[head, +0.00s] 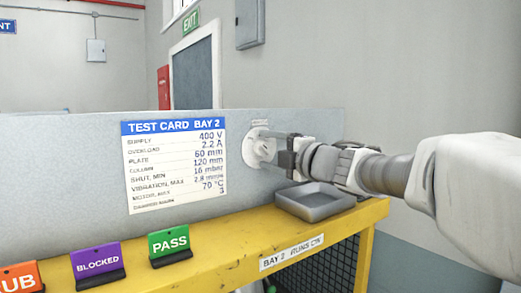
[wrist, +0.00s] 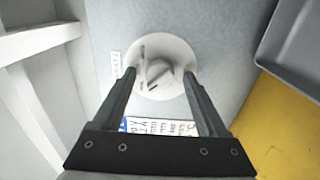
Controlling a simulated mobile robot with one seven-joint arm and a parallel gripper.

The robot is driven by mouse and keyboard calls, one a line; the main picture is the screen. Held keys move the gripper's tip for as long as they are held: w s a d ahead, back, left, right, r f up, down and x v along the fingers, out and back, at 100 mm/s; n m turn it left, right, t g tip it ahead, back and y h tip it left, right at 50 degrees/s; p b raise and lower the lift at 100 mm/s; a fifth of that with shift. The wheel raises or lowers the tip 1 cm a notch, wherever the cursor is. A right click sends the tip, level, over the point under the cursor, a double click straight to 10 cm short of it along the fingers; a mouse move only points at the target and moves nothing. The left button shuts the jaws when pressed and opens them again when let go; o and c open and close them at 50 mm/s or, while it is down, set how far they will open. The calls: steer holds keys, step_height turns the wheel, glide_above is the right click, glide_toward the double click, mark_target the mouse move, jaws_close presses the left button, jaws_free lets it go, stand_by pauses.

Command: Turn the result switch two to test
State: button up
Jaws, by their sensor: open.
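The result switch is a round white dial with a raised knob (head: 263,148) on the grey panel at the back of the yellow bench. It also shows in the wrist view as a round white plate with a grey knob (wrist: 158,72) in its middle. My gripper (head: 277,143) is in front of the switch. In the wrist view my gripper (wrist: 160,75) is open, with one dark finger on each side of the knob. I cannot tell whether the fingers touch it. The small lettering around the dial is too small to read.
A grey tray (head: 313,203) sits on the yellow bench (head: 225,245) just below my gripper. The test card (head: 175,165) is on the panel to the left. PASS (head: 169,245), BLOCKED (head: 97,264) and orange (head: 20,277) signs stand along the bench's front left.

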jaws_close()
stand_by(0.4)
steer(key=shift+r+m+p, duration=0.1)
steer(key=shift+m+p, duration=0.2)
steer(key=shift+p, duration=0.1)
steer(key=m+p, duration=0.2)
steer(key=shift+m+p, duration=0.3)
steer(key=shift+m, duration=0.1)
steer(key=m+p, duration=0.2)
steer(key=m, duration=0.1)
steer(key=shift+m+p, duration=0.9)
steer(key=shift+m, duration=0.3)
